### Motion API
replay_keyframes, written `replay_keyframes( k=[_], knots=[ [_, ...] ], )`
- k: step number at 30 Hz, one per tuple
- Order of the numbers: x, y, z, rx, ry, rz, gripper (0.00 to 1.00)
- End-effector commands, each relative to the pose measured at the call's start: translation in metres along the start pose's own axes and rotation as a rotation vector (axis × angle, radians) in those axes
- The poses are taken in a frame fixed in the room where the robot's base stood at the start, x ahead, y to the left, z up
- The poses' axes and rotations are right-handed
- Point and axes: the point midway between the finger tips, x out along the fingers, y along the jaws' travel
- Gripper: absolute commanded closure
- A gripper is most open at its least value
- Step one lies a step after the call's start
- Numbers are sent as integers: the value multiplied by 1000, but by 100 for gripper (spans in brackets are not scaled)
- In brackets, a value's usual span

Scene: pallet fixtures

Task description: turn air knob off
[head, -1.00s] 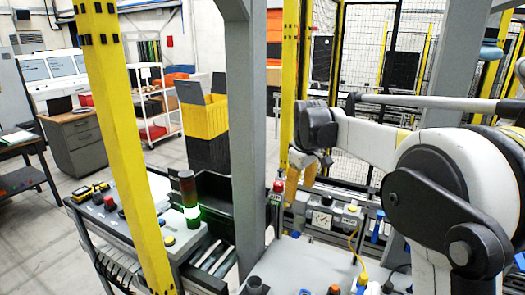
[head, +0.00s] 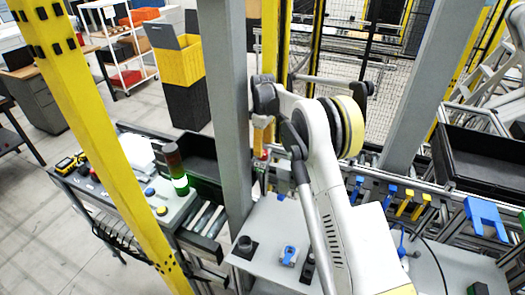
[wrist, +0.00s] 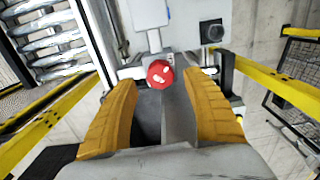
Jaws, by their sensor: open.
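A round red knob (wrist: 160,74) with white marks on its face shows in the wrist view, in front of a grey and white fixture. My gripper (wrist: 161,82) is open, with one yellow finger to the left of the knob and the other to the right. The knob lies between the fingertips in the picture; I cannot tell whether they touch it.
A grey post (head: 226,120) stands close to the left of my gripper. A yellow post (head: 100,140) is further left. A stack light (head: 176,170) glows green on the left bench. A black bin (head: 485,160) and blue and yellow holders (head: 405,203) are at right.

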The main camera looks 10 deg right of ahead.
Motion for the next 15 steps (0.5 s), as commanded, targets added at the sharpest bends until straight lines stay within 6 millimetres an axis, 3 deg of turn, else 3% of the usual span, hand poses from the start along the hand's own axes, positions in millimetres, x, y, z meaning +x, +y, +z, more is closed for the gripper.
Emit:
replay_keyframes(
  k=[6,15],
  knots=[
    [27,0,0,0,0,0,42],
    [34,0,0,1,0,0,42]
  ],
)
